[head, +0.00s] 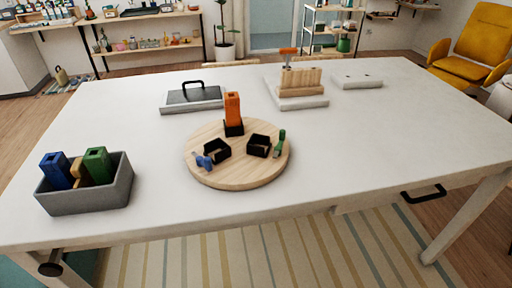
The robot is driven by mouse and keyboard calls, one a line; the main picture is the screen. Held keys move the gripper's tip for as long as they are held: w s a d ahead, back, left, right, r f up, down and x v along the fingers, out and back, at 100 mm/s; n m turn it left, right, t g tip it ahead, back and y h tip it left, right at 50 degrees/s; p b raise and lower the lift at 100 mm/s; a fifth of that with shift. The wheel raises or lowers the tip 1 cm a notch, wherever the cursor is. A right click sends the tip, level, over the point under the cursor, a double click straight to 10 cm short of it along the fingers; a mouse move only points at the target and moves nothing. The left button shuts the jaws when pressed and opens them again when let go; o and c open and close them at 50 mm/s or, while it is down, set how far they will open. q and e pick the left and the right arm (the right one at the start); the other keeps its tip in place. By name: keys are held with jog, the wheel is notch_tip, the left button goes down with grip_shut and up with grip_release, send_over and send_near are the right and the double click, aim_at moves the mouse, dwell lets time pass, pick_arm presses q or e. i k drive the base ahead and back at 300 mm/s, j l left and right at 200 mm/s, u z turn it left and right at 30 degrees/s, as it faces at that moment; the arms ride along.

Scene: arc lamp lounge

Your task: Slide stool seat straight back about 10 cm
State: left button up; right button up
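No stool seat shows clearly in the head view. A light wooden edge (231,62) just shows beyond the far side of the white table (370,140); most of it is hidden by the table, and I cannot tell whether it belongs to a stool or chair. A teal patch (85,266) shows low at the left, below the table's near edge; I cannot tell whether it is a seat or part of the floor covering. Neither of my grippers is in view.
The table holds a grey bin (90,200) with coloured blocks, a round wooden board (235,180) with small parts, a handled grey plate (192,100) and a wooden block rack (300,82). A yellow armchair (480,45) stands at back right. A striped rug (270,250) lies in front.

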aim_at(242, 159)
jog(key=j+z, duration=0.25)
jog(key=i+j+z, duration=0.1)
jog(key=j+z, duration=0.2)
jog(key=j, duration=0.85)
